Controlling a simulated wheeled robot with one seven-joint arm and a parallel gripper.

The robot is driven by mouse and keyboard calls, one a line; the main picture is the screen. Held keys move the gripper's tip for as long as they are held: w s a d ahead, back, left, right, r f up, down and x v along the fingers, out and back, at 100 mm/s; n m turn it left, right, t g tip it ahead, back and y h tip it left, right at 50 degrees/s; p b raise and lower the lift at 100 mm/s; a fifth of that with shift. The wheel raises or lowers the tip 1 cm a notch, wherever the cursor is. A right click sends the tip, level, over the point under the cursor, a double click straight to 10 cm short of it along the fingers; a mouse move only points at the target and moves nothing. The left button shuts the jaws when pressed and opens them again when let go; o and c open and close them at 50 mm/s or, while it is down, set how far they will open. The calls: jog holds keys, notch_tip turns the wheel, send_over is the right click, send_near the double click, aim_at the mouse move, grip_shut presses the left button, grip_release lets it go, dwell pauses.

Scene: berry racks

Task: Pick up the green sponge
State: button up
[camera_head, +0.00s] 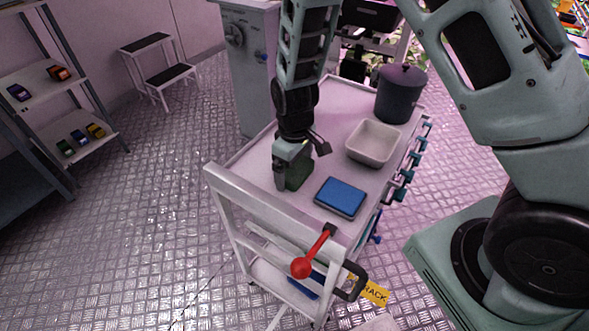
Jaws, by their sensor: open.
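The green sponge (299,174) is on the top of the white cart (262,162), near its left side. My gripper (293,176) points down right at the sponge and covers part of it. The gripper is open. The sponge shows between and beside the fingers. I cannot tell whether the fingers touch it.
A beige bin (373,143) and a dark lidded pot (400,93) stand farther back. A raised rail (275,215) borders the cart's near end.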

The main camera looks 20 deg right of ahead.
aim_at(295, 167)
jog(key=c, duration=0.8)
notch_tip(295, 167, up, 10)
jog(key=shift+b, duration=0.35)
jog(key=shift+o, duration=1.1)
jog(key=shift+c, duration=0.7)
jog(key=shift+s, duration=0.1)
